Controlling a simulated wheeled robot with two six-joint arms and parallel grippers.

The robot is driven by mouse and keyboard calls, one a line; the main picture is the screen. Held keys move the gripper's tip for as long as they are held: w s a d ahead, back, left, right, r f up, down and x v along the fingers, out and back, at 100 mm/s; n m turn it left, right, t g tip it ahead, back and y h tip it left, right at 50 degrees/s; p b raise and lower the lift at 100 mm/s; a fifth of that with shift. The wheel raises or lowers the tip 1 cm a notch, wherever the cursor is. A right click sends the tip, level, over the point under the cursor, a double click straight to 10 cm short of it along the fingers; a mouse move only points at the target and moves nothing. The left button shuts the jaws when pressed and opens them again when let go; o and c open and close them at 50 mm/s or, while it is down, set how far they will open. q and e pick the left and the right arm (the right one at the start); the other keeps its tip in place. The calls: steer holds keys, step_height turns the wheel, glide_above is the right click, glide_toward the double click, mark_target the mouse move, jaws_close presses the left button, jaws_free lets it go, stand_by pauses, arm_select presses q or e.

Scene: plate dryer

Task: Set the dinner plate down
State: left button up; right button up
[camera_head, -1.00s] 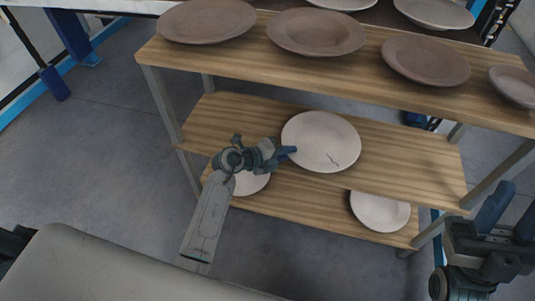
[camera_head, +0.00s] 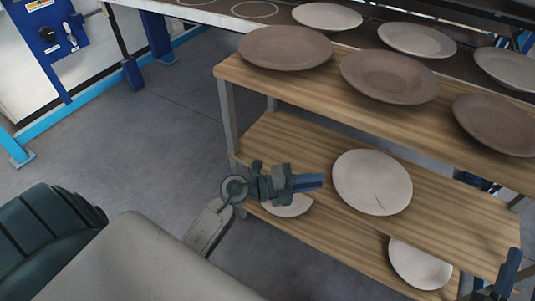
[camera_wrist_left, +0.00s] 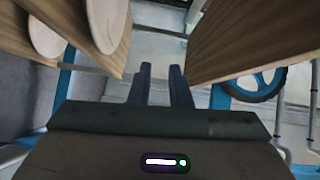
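A pale plate (camera_head: 372,182) with a dark mark lies flat on the middle wooden shelf (camera_head: 300,145). My left gripper (camera_head: 322,181) is left of this plate, its fingers pointing towards its rim with a small gap in the picture. In the left wrist view the two fingers (camera_wrist_left: 160,70) stand apart with nothing between them. My right gripper (camera_head: 516,270) is cut off at the lower right corner; its fingers look apart, with no plate seen in them. Which plate is the dinner plate, I cannot tell for sure.
Several brown plates (camera_head: 390,76) lie on the top shelf (camera_head: 245,75). The lower shelf (camera_head: 320,232) holds pale plates, one partly hidden by my left gripper (camera_head: 288,207) and one at right (camera_head: 420,264). Grey floor (camera_head: 150,150) is free left of the rack.

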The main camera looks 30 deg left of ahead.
arm_select(q)
steer(key=s+a+r+n+t+y, duration=0.5)
steer(key=r+n, duration=0.3)
steer(key=n, duration=0.5)
steer(key=s+a+r+n+t+y, duration=0.4)
steer(key=r+n+t, duration=0.4)
steer(key=n, duration=0.4)
steer(key=shift+s+a+r+n+y, duration=0.45)
steer(key=shift+s+y, duration=0.4)
steer(key=shift+y, duration=0.35)
